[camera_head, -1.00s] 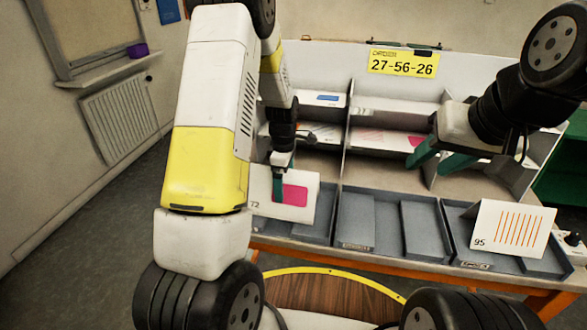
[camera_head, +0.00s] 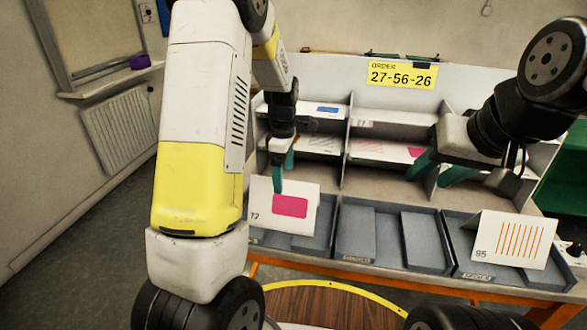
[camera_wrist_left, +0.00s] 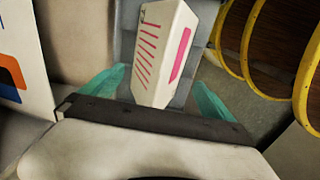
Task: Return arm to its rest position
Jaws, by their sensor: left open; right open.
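My left gripper (camera_head: 281,172) is open just above the folded card marked 72 with a pink block (camera_head: 290,206), which stands in the left grey tray (camera_head: 312,243). In the left wrist view the card (camera_wrist_left: 160,55) shows pink stripes on one face and lies between the two green fingers (camera_wrist_left: 160,98), apart from both. My right gripper (camera_head: 440,172) is open and empty in front of the shelf's right part. A folded card marked 95 with orange stripes (camera_head: 509,239) stands in the right tray (camera_head: 455,225).
A grey shelf with compartments (camera_head: 343,165) holds several flat cards. A yellow order sign reading 27-56-26 (camera_head: 402,75) is on its back panel. The middle tray (camera_head: 388,262) shows no standing card. A round wooden top with a yellow rim (camera_head: 330,305) is in front.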

